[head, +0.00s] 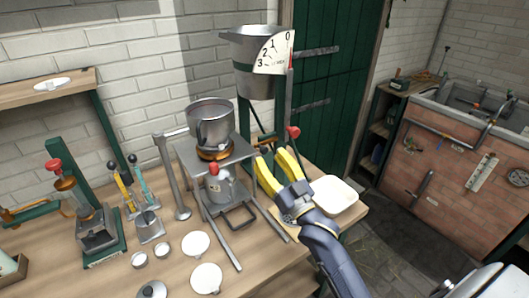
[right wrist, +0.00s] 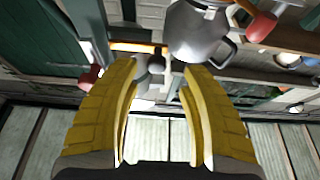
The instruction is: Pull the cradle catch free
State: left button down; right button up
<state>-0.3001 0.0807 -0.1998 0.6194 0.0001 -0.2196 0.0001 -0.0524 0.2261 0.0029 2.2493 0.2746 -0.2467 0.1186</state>
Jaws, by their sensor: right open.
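I cannot tell for certain which part is the cradle catch. A red knob (head: 293,131) sits on the green stand (head: 246,118) below the large metal bucket (head: 252,70), just above and right of my right gripper. My right gripper (head: 271,156) has yellow fingers spread apart with nothing between them. It is over the table's right part, beside the small steel stand. In the right wrist view, the open fingers (right wrist: 158,68) frame a small grey part, with a red knob (right wrist: 90,77) to the left and a metal pot (right wrist: 198,32) beyond. My left gripper is out of view.
A white tray (head: 335,195) lies right of my gripper. White discs (head: 206,278), a green-based press (head: 97,232) and small levers (head: 132,180) occupy the left. A brick sink (head: 465,165) stands far right.

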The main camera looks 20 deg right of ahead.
jog(key=v, duration=0.8)
jog(key=shift+s+r, duration=0.1)
jog(key=shift+s, duration=0.05)
